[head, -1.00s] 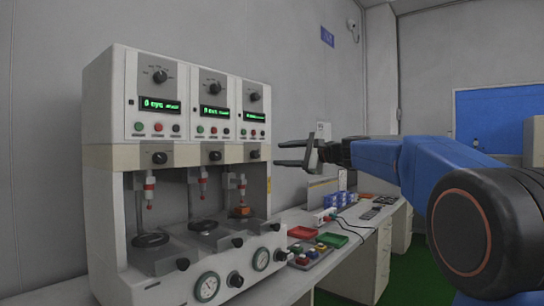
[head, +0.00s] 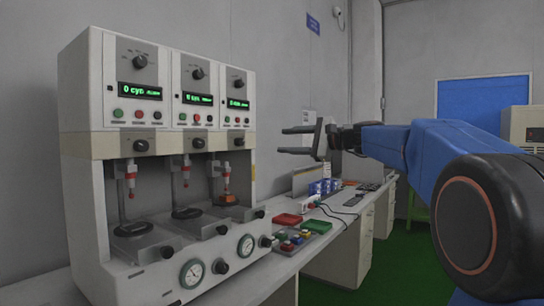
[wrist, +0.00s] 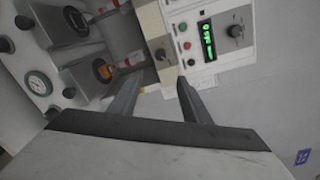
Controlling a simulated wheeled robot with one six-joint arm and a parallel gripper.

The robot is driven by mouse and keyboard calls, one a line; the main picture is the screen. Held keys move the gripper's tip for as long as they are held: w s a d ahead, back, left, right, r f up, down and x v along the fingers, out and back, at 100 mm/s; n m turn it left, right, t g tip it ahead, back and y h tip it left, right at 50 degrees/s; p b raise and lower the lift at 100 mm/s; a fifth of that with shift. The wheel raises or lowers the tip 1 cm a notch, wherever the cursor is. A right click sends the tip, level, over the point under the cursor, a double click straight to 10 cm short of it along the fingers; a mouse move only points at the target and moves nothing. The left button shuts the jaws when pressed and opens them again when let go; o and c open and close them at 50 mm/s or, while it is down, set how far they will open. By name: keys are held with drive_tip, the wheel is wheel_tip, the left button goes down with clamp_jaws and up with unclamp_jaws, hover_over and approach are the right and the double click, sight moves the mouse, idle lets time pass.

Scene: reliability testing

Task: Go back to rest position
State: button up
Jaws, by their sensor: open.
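My gripper (head: 297,141) is open and empty, held in the air to the right of the white testing machine. Its two fingers point left toward the machine's side in the head view. In the wrist view my gripper (wrist: 158,90) shows as two dark fingers spread apart, with the machine's face beyond them. My blue arm (head: 440,145) reaches in from the right. The testing machine (head: 128,145) has three stations with green displays, knobs and red-tipped plungers. An orange-brown piece (head: 227,199) sits at the right station; it also shows in the wrist view (wrist: 104,71).
A long bench (head: 318,245) runs back beside the machine. On it are a red tray (head: 287,219), a green tray (head: 318,226), a button box (head: 293,242), blue boxes (head: 325,187) and a dark cable. The air around my gripper is clear. Green floor lies to the right.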

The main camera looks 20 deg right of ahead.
drive_tip(key=s+a+f+n+g+h, duration=0.25)
drive_tip(key=s+a+f+n, duration=0.2)
drive_tip(key=s+f, duration=0.6)
drive_tip(key=s+a+f+n+g+h, duration=0.25)
drive_tip(key=s+a+f, duration=0.35)
drive_tip(key=s+f, duration=0.45)
drive_tip(key=s+d+f+n+g+h, duration=0.2)
drive_tip(key=s+f+n+h, duration=0.1)
drive_tip(key=s+f, duration=0.7)
drive_tip(key=s+d+f+n+g+h, duration=0.2)
drive_tip(key=s+f+n, duration=0.4)
drive_tip(key=s+f, duration=0.5)
wheel_tip(320, 180, down, 5)
drive_tip(key=shift+s+d+r+h, duration=0.15)
drive_tip(key=shift+s+d+h, duration=0.2)
drive_tip(key=shift+d, duration=0.5)
